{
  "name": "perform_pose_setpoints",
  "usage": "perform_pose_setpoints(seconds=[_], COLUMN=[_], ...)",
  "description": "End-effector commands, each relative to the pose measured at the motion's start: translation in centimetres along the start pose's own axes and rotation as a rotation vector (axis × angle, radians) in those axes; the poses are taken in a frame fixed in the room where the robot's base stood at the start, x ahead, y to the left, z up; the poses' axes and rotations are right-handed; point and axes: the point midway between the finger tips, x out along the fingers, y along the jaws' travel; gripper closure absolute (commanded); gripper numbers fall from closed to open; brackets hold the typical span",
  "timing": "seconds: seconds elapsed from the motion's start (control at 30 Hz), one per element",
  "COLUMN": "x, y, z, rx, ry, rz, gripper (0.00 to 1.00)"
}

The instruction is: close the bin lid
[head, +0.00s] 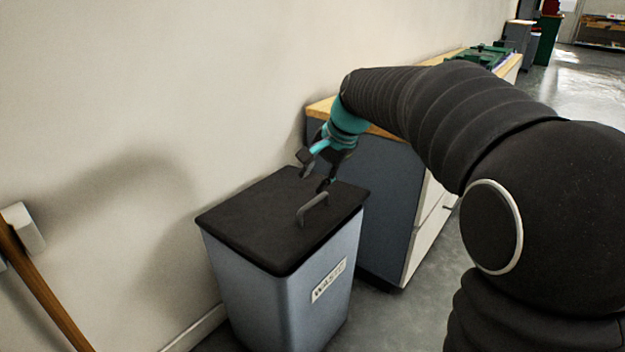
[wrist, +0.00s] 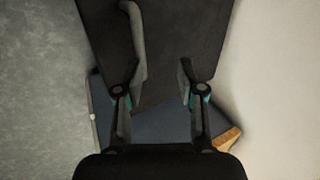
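The waste bin (head: 283,300) is a grey-blue box with a "WASTE" label, standing against the wall. Its dark lid (head: 262,222) lies flat across the top and looks shut. A grey handle (head: 312,209) stands up near the lid's right edge. My gripper (head: 314,183) is just above the lid's far right part, close behind the handle, with its fingers apart. In the wrist view my gripper (wrist: 160,75) is open with nothing between its fingers; the lid (wrist: 165,40) is beneath it and the handle (wrist: 136,45) lies beside the left finger. I cannot tell whether a finger touches the lid.
A grey cabinet (head: 385,200) with a wooden top stands right behind the bin. Green items (head: 485,55) lie on its far end. The pale wall (head: 180,80) is close on the left, with a wooden-handled tool (head: 40,285) leaning there. Open floor (head: 425,290) lies to the right.

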Motion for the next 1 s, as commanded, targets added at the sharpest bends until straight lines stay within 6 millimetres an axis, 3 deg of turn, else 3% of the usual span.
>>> perform_pose_setpoints(seconds=[0.3,0.5,0.7,0.97,1.0], x=[-6.4,-9.3,-10.5,-10.6,-10.6], y=[0.0,0.1,0.1,0.1,0.1], z=[-0.2,-0.3,-0.3,-0.3,-0.3], rx=[0.003,0.004,0.005,0.004,0.004], ry=[0.005,0.005,0.004,0.003,0.003], rz=[-0.003,-0.002,0.000,0.000,0.000], gripper=[0.61,0.61,0.61,0.61,0.68])
